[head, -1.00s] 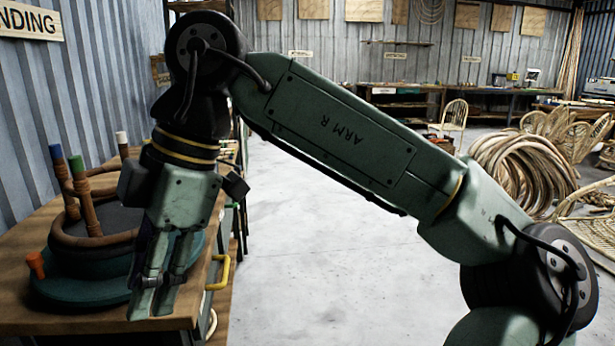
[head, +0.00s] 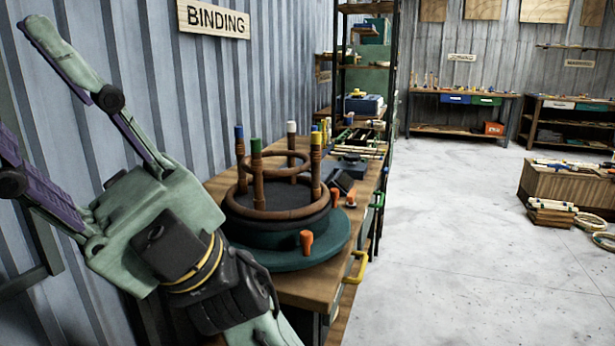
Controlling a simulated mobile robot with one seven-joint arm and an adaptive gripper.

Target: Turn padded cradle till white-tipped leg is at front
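The padded cradle (head: 286,258) is a dark green round base on the wooden bench, with orange handles (head: 306,240) on its rim. An upturned rattan stool frame (head: 259,213) sits in it, legs upward. The white-tipped leg (head: 291,150) stands at the back right. The green-tipped leg (head: 257,170) is at the front left, the blue-tipped leg (head: 240,150) at the back left and the yellow-tipped leg (head: 315,155) at the right. My gripper (head: 22,88) is up at the left by the wall, its fingers spread apart, empty and clear of the cradle; one fingertip is cut off.
The bench (head: 310,290) has a yellow handle (head: 359,268) on its right side. Dark tools (head: 350,170) lie behind the cradle. A metal wall with a BINDING sign (head: 213,18) runs along the left. Open floor (head: 470,250) lies to the right, with a wooden crate (head: 573,185) beyond.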

